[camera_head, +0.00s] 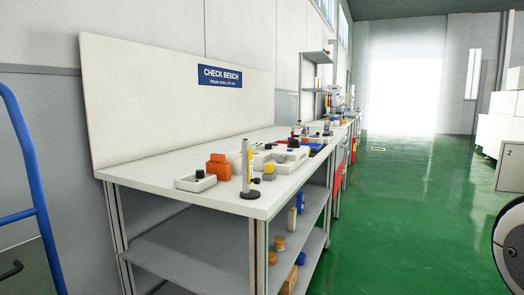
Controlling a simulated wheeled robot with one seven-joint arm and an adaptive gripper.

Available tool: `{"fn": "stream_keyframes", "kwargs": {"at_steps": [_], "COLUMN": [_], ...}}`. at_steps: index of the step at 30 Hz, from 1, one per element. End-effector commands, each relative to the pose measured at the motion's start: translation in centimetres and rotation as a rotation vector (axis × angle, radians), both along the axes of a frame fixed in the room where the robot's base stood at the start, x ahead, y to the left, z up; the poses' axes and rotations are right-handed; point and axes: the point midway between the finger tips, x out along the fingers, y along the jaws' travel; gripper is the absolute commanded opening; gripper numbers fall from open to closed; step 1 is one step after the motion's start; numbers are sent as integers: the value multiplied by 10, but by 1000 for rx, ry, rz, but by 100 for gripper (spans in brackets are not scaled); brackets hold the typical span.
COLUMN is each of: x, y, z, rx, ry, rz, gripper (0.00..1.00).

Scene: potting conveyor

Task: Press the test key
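The test key cannot be singled out with certainty from here. On the near end of the check bench (270,133), a low pale box (196,184) has a small dark knob or button (200,174) on top. Farther along, larger pale units (266,158) carry dark knobs or keys, too small to read. Part of a white and black rounded link, likely my arm, shows at the right edge. My gripper is not in view, and nothing is seen touching the bench.
An orange block (217,168) and an upright post on a black base (250,194) stand near the bench's front corner. Lower shelves (200,245) hold small items. A blue rail (24,140) is at left. The green floor (395,200) right of the bench is clear.

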Motion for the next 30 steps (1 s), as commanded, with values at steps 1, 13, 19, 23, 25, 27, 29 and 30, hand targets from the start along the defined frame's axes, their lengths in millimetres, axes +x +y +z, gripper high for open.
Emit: {"fn": "stream_keyframes", "kwargs": {"at_steps": [1,13,19,23,25,27,29,30], "x": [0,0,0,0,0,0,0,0], "y": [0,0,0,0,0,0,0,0], "z": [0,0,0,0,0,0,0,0], "rx": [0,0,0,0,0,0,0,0], "ry": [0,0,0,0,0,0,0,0], "rz": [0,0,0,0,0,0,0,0], "gripper": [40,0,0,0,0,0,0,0]}}
